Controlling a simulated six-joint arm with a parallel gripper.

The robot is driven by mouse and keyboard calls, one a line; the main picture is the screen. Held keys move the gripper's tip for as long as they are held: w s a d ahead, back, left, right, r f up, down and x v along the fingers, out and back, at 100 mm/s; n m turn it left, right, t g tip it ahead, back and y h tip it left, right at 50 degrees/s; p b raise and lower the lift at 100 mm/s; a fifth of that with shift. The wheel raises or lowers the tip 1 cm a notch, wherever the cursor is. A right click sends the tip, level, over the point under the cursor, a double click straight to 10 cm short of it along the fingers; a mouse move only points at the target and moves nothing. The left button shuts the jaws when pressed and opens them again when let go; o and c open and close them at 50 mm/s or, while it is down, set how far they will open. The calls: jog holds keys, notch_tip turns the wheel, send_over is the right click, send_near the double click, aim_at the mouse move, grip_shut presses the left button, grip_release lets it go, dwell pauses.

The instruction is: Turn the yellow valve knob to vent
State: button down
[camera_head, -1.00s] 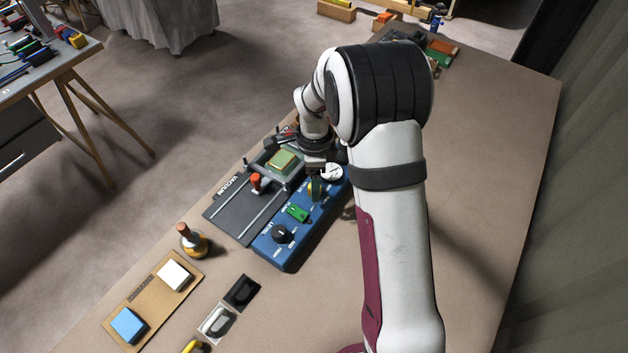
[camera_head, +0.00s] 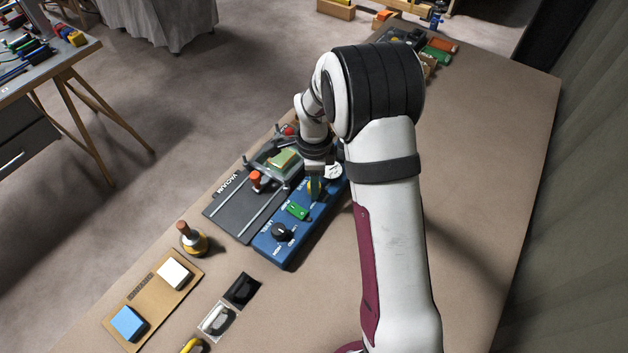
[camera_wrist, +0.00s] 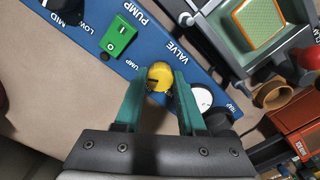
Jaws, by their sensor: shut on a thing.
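The yellow valve knob (camera_wrist: 159,75) sits on the blue control panel (camera_wrist: 185,35), below the word VALVE in the wrist view. My gripper (camera_wrist: 160,88) has its two green fingers on either side of the knob and is shut on it. In the head view my gripper (camera_head: 315,186) comes down on the panel (camera_head: 276,255) and hides most of the knob. The label near the knob is partly covered, so I cannot read the knob's setting clearly.
A green pump switch (camera_head: 297,211) and a black dial (camera_head: 282,232) share the panel. A white gauge (camera_wrist: 202,98) is close beside my right finger. A vacuum plate (camera_head: 232,212) with a red knob (camera_head: 255,178) adjoins the panel. The table's right side is clear.

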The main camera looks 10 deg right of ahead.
jog(key=n, duration=1.1)
jog(key=shift+n, duration=0.4)
jog(key=n, duration=1.1)
jog(key=shift+n, duration=0.4)
jog(key=c, duration=0.5)
grip_release()
